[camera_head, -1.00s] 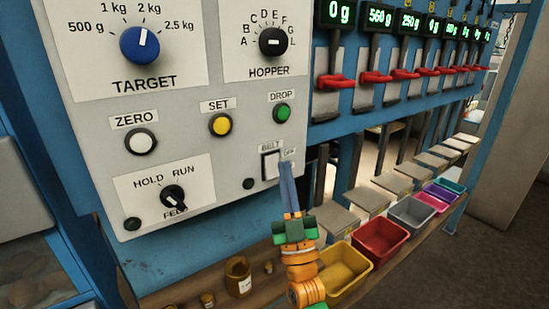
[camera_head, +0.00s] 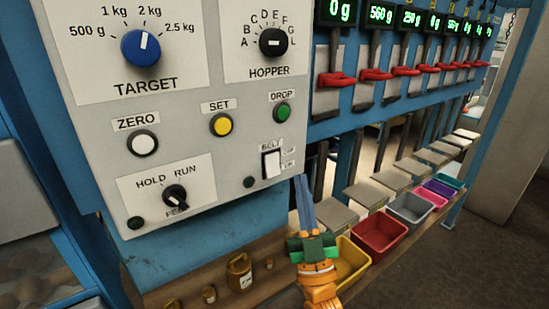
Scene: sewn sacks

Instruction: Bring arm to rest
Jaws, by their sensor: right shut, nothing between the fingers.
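My right gripper (camera_head: 303,190) comes up from the bottom of the head view, with an orange and green wrist and thin blue-grey fingers. The fingers are shut with nothing between them. Their tips are just below and right of the white BELT switch (camera_head: 271,164) on the control panel (camera_head: 230,105), apart from it in the picture. The wrist covers part of the yellow bin (camera_head: 350,262). My left gripper is not in view.
The panel carries a blue TARGET knob (camera_head: 141,48), a black HOPPER knob (camera_head: 273,41) and a feed knob (camera_head: 175,196). Red levers (camera_head: 336,80) line the right under green displays. A red bin (camera_head: 379,235) and other bins stand below. Small brown jars (camera_head: 239,272) stand on the shelf.

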